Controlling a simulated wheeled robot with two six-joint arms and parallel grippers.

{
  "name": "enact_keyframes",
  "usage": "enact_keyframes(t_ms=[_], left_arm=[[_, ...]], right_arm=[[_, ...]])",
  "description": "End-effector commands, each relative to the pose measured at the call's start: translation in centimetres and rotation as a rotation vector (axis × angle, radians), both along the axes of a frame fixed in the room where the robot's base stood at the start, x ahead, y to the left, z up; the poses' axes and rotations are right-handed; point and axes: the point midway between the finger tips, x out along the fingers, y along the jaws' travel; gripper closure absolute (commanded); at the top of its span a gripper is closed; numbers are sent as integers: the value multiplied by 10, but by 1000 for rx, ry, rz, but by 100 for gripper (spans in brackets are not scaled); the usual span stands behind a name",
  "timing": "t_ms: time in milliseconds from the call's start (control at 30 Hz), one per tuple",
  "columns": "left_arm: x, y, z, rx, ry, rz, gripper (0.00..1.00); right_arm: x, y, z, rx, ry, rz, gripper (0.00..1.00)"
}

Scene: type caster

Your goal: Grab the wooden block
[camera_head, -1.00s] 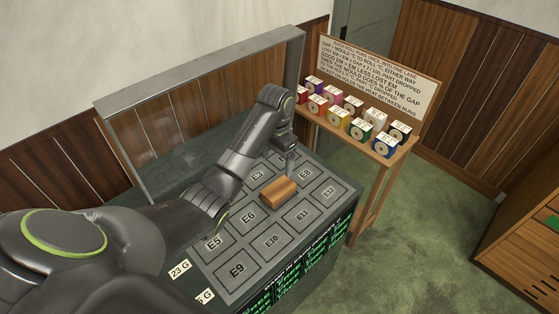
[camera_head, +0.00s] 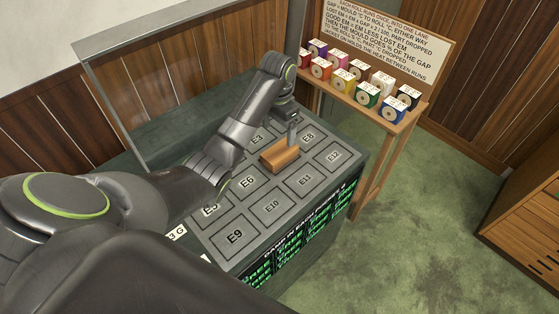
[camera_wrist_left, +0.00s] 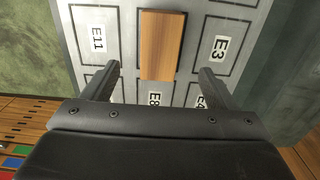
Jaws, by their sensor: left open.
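The wooden block (camera_head: 281,156) is a small orange-brown bar lying on the grey panel of marked cells (camera_head: 271,206), near E6 and E8. In the left wrist view the block (camera_wrist_left: 161,45) lies lengthwise ahead of my left gripper (camera_wrist_left: 158,78), lined up with the gap between its two fingers. The fingers are apart and empty, with the block's near end about level with the fingertips. In the head view my left gripper (camera_head: 292,134) points down just behind the block, and one finger shows beside it. My right gripper is not in view.
A wooden stand (camera_head: 374,112) with several coloured rolls and a sign (camera_head: 391,42) stands behind and right of the panel. A raised metal-framed screen (camera_head: 165,88) runs along the panel's back. Green carpet (camera_head: 435,215) is open to the right.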

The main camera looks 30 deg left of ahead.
Motion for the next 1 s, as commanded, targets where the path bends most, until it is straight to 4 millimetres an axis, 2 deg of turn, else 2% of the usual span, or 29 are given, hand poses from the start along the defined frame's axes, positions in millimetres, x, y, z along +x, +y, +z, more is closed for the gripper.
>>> enact_keyframes(t_ms=[33,100,300,400,533,800,1000], left_arm=[[0,0,-12,0,0,0,20],[0,0,-20,0,0,0,20],[0,0,-42,0,0,0,20],[0,0,-48,0,0,0,20],[1,0,-52,-1,1,0,20],[5,-2,-88,-1,3,0,20],[5,-2,-100,1,0,0,20]], right_arm=[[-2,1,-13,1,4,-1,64],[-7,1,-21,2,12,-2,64],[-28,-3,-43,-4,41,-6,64],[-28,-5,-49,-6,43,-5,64],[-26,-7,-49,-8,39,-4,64],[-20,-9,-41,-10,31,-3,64],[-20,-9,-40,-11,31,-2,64]])
